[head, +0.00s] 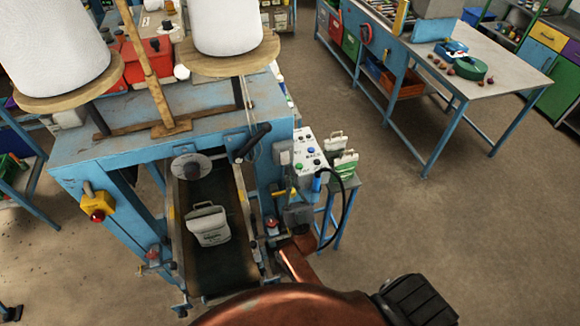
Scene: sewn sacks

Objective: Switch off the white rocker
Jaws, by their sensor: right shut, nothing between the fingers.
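A white control panel (309,155) with several small coloured buttons and switches is fixed to the right side of the blue sewing machine frame. A white rocker cannot be told apart on it at this size. My right gripper (298,212) is dark grey, at the end of my copper arm, just below the panel and close to the machine's right side. It is shut and empty. Whether it touches anything cannot be told. My left gripper is not in view.
A white sack (208,224) stands on the dark conveyor (217,268). A black cable (347,207) loops beside the panel. Small sacks (344,162) sit on a blue stand to its right. Thread cones (226,25) are above. Floor at right is clear up to a workbench (495,75).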

